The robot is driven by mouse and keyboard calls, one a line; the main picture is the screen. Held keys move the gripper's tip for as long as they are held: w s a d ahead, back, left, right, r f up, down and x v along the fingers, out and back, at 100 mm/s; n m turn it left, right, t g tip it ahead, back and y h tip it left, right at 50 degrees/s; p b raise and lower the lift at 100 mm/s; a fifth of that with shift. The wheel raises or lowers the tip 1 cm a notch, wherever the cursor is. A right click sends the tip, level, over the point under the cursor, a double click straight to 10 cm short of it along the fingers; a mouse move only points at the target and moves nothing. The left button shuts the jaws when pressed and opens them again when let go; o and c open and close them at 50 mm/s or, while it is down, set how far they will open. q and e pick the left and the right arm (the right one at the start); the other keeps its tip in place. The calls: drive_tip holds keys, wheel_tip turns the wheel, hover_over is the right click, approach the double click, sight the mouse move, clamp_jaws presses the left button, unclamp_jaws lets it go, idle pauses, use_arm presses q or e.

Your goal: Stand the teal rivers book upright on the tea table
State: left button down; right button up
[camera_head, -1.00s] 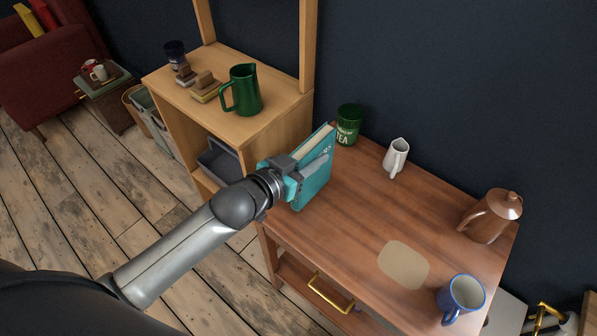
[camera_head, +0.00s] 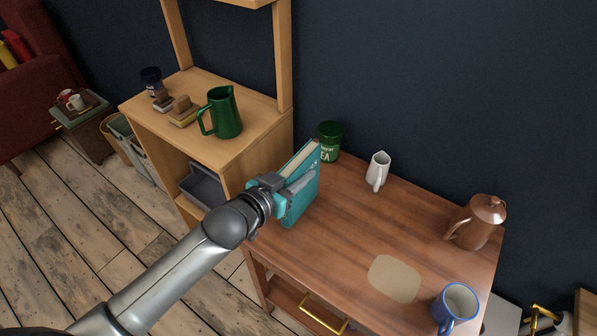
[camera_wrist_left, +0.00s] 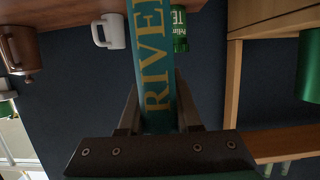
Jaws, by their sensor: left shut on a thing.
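The teal rivers book (camera_head: 303,197) is upright at the left end of the tea table (camera_head: 335,235) in the head view. Its pale page edges face up. My left gripper (camera_head: 286,188) is shut on the book from the left side. In the left wrist view the book's spine (camera_wrist_left: 153,75) with "RIVER" lettering lies between the two fingers (camera_wrist_left: 157,112). Whether the book's lower edge touches the table top cannot be told. My right gripper is not in view.
A green tea tin (camera_head: 330,142), white jug (camera_head: 378,171), copper pot (camera_head: 475,221) and blue-rimmed mug (camera_head: 455,307) stand on the table. A beige mat (camera_head: 394,279) lies near its front. A wooden shelf (camera_head: 255,150) with a green pitcher (camera_head: 222,112) adjoins at left. The table's middle is clear.

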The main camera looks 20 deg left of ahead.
use_arm(q)
drive_tip(key=c, duration=0.5)
unclamp_jaws()
drive_tip(key=shift+f, duration=0.2)
drive_tip(key=s+a+p, duration=0.1)
drive_tip(key=s, duration=0.1)
drive_tip(key=s+a+p, duration=0.1)
drive_tip(key=s, duration=0.2)
drive_tip(key=s+a+p, duration=0.1)
drive_tip(key=s+p, duration=0.1)
drive_tip(key=s, duration=0.1)
drive_tip(key=shift+s, duration=0.25)
idle(0.8)
